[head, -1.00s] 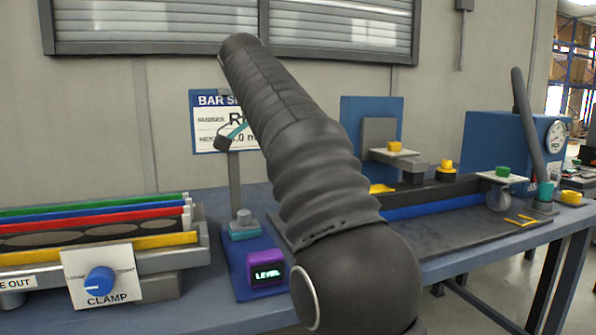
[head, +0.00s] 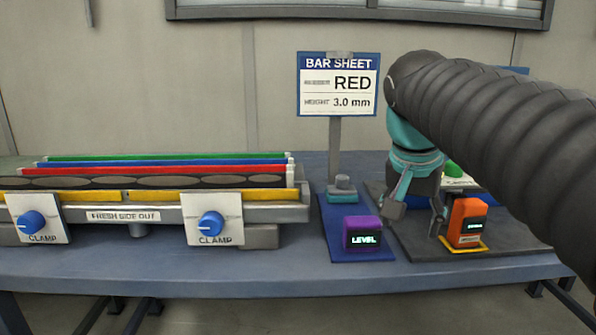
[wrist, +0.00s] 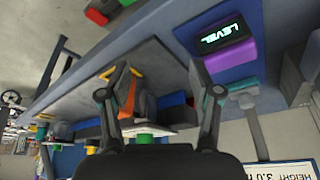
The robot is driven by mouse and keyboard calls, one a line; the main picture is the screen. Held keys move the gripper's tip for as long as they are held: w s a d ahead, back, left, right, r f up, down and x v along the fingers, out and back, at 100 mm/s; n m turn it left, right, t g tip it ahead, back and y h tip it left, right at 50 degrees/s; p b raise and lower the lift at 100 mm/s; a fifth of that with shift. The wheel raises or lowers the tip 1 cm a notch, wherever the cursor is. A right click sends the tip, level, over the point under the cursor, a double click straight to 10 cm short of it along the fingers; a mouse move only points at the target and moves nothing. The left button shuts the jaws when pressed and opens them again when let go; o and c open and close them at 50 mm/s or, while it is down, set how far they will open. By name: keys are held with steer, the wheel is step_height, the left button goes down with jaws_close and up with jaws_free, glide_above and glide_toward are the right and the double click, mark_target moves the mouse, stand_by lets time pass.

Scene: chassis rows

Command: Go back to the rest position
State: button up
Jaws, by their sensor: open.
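My gripper (head: 414,212) hangs from my arm with its teal body above the dark mat, right of the purple box. Its two dark fingers are spread, and nothing shows between them in the head view. In the wrist view my gripper (wrist: 158,95) is also open. An orange device (head: 468,222) with a small dark screen stands on a yellow-outlined spot, just right of the right finger. I cannot tell whether they touch. My arm hides much of the right side of the bench.
A purple box (head: 362,233) reading LEVEL sits on a blue mat (head: 340,258). Behind it stands the bar sheet sign (head: 339,84), reading RED, 3.0 mm. At left is a clamp rack (head: 160,213) with coloured bars and two blue knobs. The bench's front strip (head: 250,275) is clear.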

steer(key=s+a+f+n+t+y, duration=0.1)
steer(key=s+f+n, duration=0.2)
steer(key=s+f, duration=0.4)
steer(key=s+a+f+n+t+y, duration=0.1)
steer(key=s+f+n, duration=0.2)
steer(key=s+f, duration=0.4)
step_height(320, 180, down, 5)
steer(key=shift+a+n, duration=0.15)
steer(key=shift+n, duration=0.15)
